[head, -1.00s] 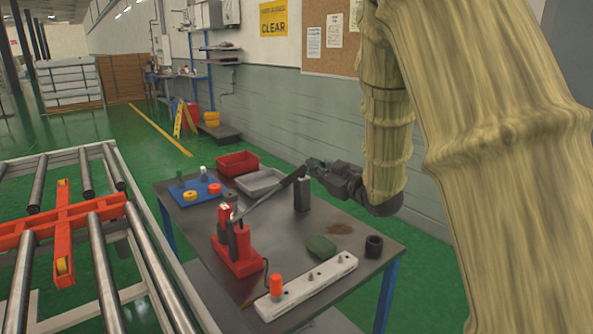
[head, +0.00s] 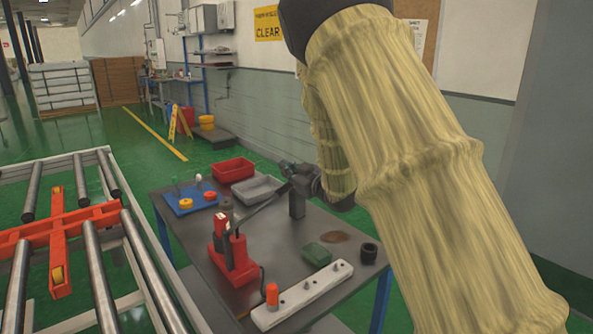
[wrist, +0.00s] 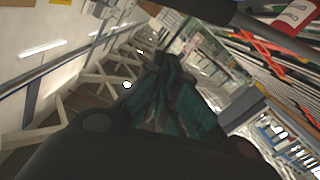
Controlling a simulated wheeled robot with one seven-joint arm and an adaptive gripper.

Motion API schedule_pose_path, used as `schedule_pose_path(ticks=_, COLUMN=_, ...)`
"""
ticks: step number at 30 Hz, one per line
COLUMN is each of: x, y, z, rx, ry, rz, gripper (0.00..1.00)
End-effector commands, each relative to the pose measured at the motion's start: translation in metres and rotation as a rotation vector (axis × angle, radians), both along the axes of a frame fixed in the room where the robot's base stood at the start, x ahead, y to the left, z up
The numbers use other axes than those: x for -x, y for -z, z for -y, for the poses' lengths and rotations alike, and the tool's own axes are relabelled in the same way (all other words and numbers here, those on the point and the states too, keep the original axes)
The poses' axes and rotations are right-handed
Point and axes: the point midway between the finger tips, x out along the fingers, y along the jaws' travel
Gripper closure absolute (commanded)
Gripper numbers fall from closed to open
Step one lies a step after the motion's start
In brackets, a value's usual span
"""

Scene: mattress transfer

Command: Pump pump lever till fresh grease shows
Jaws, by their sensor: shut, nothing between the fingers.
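The red grease pump (head: 236,262) stands on the dark table, with a white label on its upright part. Its dark pump lever (head: 262,212) slopes up to the right toward my gripper (head: 287,170). My gripper is at the lever's far end; I cannot tell whether it touches the lever. In the wrist view its greenish fingers (wrist: 165,70) are closed together with nothing between them. A white bar (head: 312,293) with several small fittings and an orange cap (head: 272,293) lies at the table's front. I cannot make out fresh grease at the fittings.
A green lump (head: 316,253), a brown stain (head: 335,237) and a black ring (head: 369,253) lie to the right. Behind are a blue tray (head: 184,208), red bin (head: 232,169) and grey bin (head: 257,189). A roller conveyor (head: 100,270) stands left.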

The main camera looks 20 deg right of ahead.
Motion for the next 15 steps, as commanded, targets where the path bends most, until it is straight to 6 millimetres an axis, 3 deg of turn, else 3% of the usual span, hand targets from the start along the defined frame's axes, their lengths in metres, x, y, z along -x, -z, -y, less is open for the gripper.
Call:
schedule_pose_path(ticks=6, x=-0.005, y=0.021, z=0.007, rx=0.000, ry=0.001, rz=-0.004, gripper=1.00)
schedule_pose_path(ticks=15, x=-0.008, y=0.033, z=0.011, rx=0.000, ry=0.002, rz=-0.003, gripper=1.00)
